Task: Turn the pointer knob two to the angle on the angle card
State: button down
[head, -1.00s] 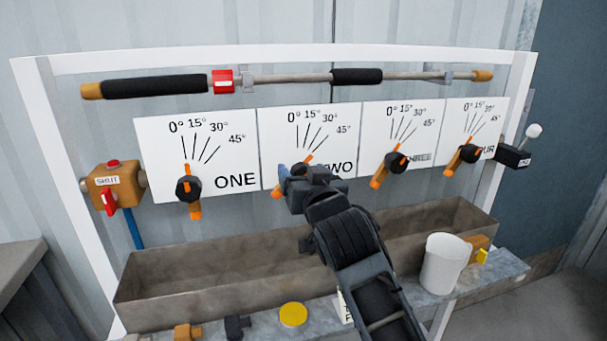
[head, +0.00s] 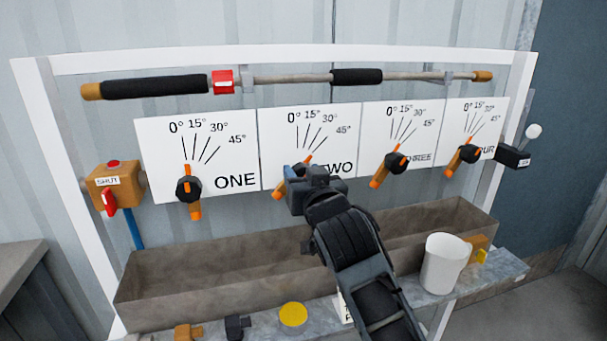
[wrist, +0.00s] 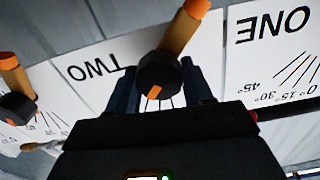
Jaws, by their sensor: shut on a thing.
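Pointer knob two (head: 290,172) is a black knob with an orange pointer, on the white plate marked TWO (head: 275,125). Its pointer tip slants up and right toward the 30° and 45° lines; the exact angle is hard to tell. Its orange tail points down and left. My gripper (head: 304,181) is shut on the knob and covers much of it. In the wrist view the knob (wrist: 158,76) sits between my two dark fingers (wrist: 160,88), its orange tail rising to the upper right. A white card (head: 345,308) on the shelf is mostly behind my arm; its text is unreadable.
Knob one (head: 188,189) is to the left; knobs three (head: 396,162) and four (head: 469,153) are to the right. A trough (head: 200,270) runs below. A white cup (head: 444,262) stands on the shelf. An orange valve box (head: 115,185) is far left.

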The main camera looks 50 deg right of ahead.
jog(key=shift+n+p, duration=0.6)
jog(key=shift+n, duration=0.7)
jog(key=c, duration=0.5)
grip_release()
jog(key=shift+a, duration=0.1)
jog(key=b+v, duration=0.1)
jog(key=v, duration=0.6)
jog(key=shift+s+a, duration=0.2)
jog(key=shift+s, duration=0.1)
